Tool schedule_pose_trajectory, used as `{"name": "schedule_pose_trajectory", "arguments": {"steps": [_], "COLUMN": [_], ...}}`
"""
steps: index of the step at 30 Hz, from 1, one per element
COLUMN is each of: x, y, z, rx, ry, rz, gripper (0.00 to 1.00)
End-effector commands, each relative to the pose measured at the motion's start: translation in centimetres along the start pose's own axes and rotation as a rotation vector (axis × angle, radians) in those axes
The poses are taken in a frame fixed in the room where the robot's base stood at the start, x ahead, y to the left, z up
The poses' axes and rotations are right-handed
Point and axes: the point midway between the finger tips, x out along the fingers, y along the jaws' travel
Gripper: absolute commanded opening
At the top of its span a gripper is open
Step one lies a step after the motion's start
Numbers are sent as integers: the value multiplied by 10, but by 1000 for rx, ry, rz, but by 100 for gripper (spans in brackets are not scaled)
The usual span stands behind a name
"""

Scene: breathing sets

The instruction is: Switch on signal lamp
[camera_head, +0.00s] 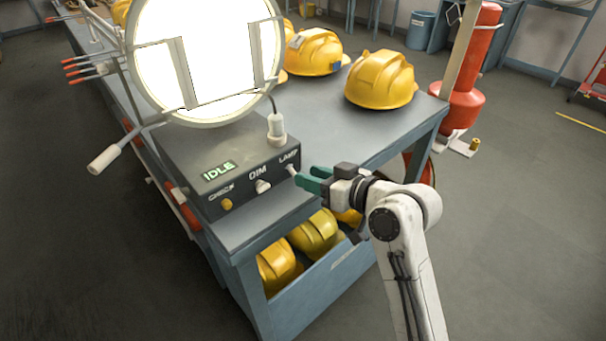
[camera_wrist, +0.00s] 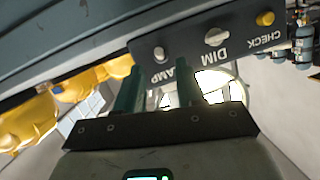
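The signal lamp (camera_head: 205,112) is a large round disc with a bright white face, standing over a grey control box (camera_head: 190,158). The box has a green display reading IDLE (camera_head: 219,171), a yellow CHECK button (camera_head: 227,204), a DIM knob (camera_head: 262,186) and a small light LAMP switch (camera_head: 291,170). My gripper (camera_head: 306,180) has green fingers just right of the LAMP switch. In the wrist view, the fingers are apart with nothing between them, and the LAMP switch (camera_wrist: 159,53) shows beyond and between their tips. I cannot tell whether either finger touches it.
The box stands on a blue-grey workbench (camera_head: 360,140). Yellow helmets (camera_head: 381,80) sit on its top, and more (camera_head: 313,232) fill the shelf below my gripper. A red cylinder (camera_head: 477,60) stands beyond the bench.

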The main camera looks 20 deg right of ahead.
Motion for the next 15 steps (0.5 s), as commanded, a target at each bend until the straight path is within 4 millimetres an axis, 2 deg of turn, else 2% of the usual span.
{"name": "schedule_pose_trajectory", "arguments": {"steps": [3,7,12,15], "x": [-25,-47,-65,-70], "y": [1,0,1,0], "z": [1,1,0,0], "rx": [1,1,1,1], "ry": [3,2,1,0], "rz": [3,2,1,0], "gripper": [38,38,38,38]}}
